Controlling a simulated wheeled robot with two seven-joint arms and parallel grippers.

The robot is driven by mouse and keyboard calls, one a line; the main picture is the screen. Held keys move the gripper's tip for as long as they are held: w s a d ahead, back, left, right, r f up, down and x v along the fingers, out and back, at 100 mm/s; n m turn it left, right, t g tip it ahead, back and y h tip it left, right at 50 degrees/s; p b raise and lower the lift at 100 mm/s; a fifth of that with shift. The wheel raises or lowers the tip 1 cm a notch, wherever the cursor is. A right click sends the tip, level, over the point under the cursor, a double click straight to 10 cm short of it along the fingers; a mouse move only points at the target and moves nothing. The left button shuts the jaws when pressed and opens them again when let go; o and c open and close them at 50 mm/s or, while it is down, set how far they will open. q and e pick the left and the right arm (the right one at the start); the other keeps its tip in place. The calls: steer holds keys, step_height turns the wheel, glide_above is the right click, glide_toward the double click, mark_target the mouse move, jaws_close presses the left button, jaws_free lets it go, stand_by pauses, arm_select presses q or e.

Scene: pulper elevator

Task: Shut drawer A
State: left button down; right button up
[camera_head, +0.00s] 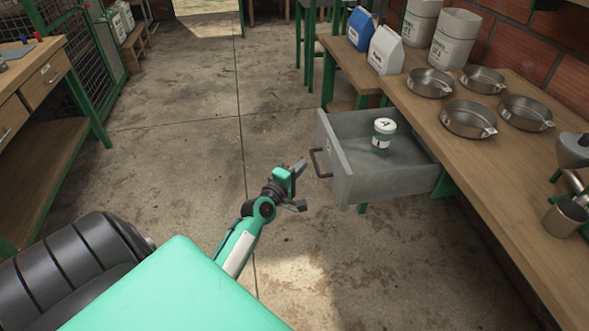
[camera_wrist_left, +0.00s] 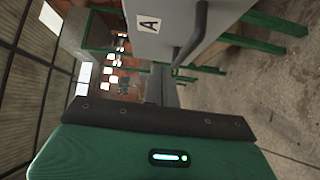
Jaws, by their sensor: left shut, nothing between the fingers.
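Drawer A (camera_head: 385,182) is a grey metal drawer pulled out from under the wooden bench on the right. A jar marked A (camera_head: 383,133) stands inside it. The drawer's dark handle (camera_head: 318,163) is on its front, facing left. In the left wrist view the drawer front (camera_wrist_left: 172,30) carries a label A (camera_wrist_left: 149,23), and the handle (camera_wrist_left: 189,35) is beside it. My left gripper (camera_head: 303,166) is shut and empty, close to the handle in the head view; I cannot tell whether it touches. My right gripper is not in view.
Several metal pans (camera_head: 468,118) and bags (camera_head: 386,50) stand on the bench (camera_head: 495,165). Another wooden bench with drawers (camera_head: 42,82) is at the left. The concrete floor (camera_head: 180,150) between them is clear.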

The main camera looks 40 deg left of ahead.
mark_target(316, 166)
arm_select(q)
steer(key=w, duration=0.3)
steer(key=w+d, duration=0.1)
steer(key=w, duration=0.2)
steer(key=shift+d, duration=0.2)
steer(key=shift+w+d, duration=0.4)
steer(key=shift+w, duration=0.15)
steer(key=shift+w+d, duration=0.1)
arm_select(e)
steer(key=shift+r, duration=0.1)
